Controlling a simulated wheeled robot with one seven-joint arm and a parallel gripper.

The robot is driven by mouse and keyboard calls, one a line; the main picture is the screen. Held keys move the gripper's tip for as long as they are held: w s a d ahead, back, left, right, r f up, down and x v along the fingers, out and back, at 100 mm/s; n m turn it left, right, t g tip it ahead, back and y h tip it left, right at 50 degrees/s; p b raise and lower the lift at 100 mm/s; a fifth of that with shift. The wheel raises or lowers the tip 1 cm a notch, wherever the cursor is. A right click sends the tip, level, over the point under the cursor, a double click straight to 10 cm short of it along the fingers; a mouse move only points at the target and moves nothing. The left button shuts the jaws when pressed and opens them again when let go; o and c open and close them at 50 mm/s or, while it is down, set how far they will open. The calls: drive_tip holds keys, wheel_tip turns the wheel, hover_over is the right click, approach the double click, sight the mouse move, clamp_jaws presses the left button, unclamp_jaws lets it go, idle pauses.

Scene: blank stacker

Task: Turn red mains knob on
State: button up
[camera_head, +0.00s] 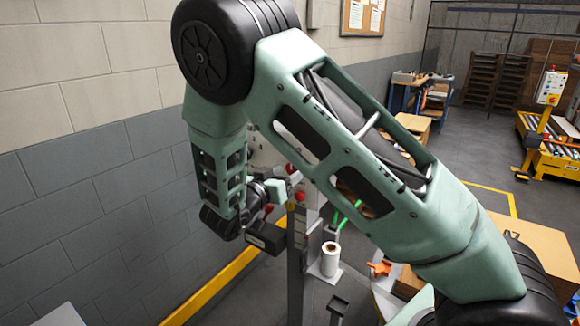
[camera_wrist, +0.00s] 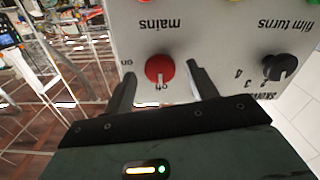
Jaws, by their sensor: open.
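The red mains knob (camera_wrist: 160,69) is on a light grey control panel (camera_wrist: 215,45), which appears upside down in the wrist view. "Off" is printed at the knob's lower side in the picture and "on" to its left. My gripper (camera_wrist: 161,72) is open, with one dark finger on each side of the knob. I cannot tell whether the fingers touch it or stop short of the panel. In the head view my arm covers most of the panel, and I cannot make out the mains knob for certain.
A black film turns knob (camera_wrist: 280,67) sits to the right of my right finger. In the head view, a white roll (camera_head: 330,259) stands near the machine's grey post (camera_head: 297,265). A block wall (camera_head: 90,190) is close on the left.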

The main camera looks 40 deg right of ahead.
drive_tip(key=shift+x, duration=1)
drive_tip(key=c, duration=1)
